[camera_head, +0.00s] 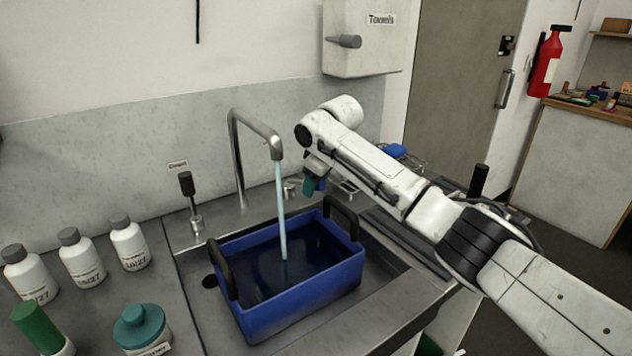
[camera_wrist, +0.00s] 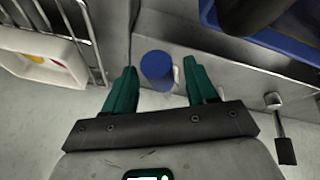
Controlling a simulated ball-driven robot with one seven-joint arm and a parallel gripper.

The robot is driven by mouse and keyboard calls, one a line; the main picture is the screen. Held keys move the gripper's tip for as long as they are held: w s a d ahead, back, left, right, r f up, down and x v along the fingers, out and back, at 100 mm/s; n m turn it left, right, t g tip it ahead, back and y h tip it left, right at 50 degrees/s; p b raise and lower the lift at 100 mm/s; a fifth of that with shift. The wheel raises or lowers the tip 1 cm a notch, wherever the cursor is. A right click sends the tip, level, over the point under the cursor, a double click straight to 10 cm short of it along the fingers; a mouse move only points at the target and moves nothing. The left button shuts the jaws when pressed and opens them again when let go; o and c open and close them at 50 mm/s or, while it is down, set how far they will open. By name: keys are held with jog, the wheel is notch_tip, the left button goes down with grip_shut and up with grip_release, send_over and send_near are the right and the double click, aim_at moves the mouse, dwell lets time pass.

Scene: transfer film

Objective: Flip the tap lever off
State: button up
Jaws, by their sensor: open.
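The tap (camera_head: 262,130) stands behind the sink, and water (camera_head: 281,215) runs from its spout into a blue tub (camera_head: 300,302). A blue cylindrical knob (camera_wrist: 157,66), seen almost end-on, appears to top a lever to the right of the tap. My gripper (camera_head: 314,186) has green fingers and is at that spot, largely hidden by my arm in the head view. In the wrist view my gripper (camera_wrist: 160,64) is open, with the knob between its fingers; I cannot tell whether they touch it. A second lever with a black handle (camera_head: 186,183) stands left of the tap; it also shows in the wrist view (camera_wrist: 284,150).
The tub's black handle (camera_head: 341,216) rises close to my gripper. A wire rack (camera_wrist: 76,40) with a white tray (camera_wrist: 38,62) lies to one side. White bottles (camera_head: 82,258) stand on the left counter. A towel dispenser (camera_head: 365,40) hangs above my arm.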

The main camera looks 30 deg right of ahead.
jog(key=shift+f, duration=0.1)
jog(key=shift+c, duration=0.4)
grip_shut()
